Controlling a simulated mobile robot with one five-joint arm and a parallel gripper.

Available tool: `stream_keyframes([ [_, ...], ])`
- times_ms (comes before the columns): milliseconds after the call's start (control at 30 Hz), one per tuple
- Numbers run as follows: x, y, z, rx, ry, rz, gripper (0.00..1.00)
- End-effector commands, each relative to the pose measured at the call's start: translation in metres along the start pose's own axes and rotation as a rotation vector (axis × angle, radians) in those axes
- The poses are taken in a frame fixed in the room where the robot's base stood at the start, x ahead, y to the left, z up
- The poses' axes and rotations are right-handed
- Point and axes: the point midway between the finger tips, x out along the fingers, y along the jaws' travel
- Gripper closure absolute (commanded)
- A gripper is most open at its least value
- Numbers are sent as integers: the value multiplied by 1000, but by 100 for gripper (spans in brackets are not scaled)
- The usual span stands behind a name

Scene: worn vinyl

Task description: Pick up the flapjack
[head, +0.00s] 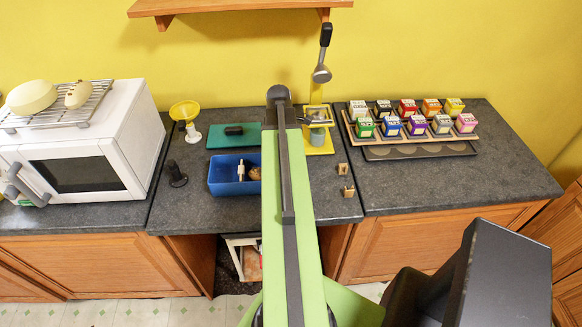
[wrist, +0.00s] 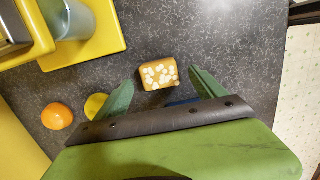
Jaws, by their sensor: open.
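The flapjack (wrist: 158,74) is a small golden-brown block with white pieces on top. In the wrist view it lies on the dark speckled counter. My gripper (wrist: 161,78) is open, with one green finger on each side of the flapjack and a gap on both sides. I cannot tell how high the fingertips are above the counter. In the head view my arm covers the gripper, and I cannot make out the flapjack there.
A yellow stand (wrist: 88,52) with a grey-blue cup (wrist: 68,18) is at upper left in the wrist view. An orange (wrist: 57,116) lies below it. A blue tray (head: 222,187) holding small items is left of my arm. Two small wooden pieces (head: 343,168) (head: 348,190) lie to its right.

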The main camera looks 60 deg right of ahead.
Motion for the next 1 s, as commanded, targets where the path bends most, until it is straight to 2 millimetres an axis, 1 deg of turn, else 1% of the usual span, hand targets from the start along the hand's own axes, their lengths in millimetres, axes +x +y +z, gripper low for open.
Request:
stream_keyframes([
  [33, 19, 2, 0, 1, 0, 0, 20],
  [133, 33, 1, 0, 1, 0, 0, 20],
  [200, 35, 1, 0, 1, 0, 0, 20],
  [367, 31, 1, 1, 0, 0, 0, 20],
  [400, 31, 1, 0, 0, 0, 0, 21],
  [900, 31, 1, 0, -1, 0, 0, 87],
  [1000, 31, 1, 0, -1, 0, 0, 87],
])
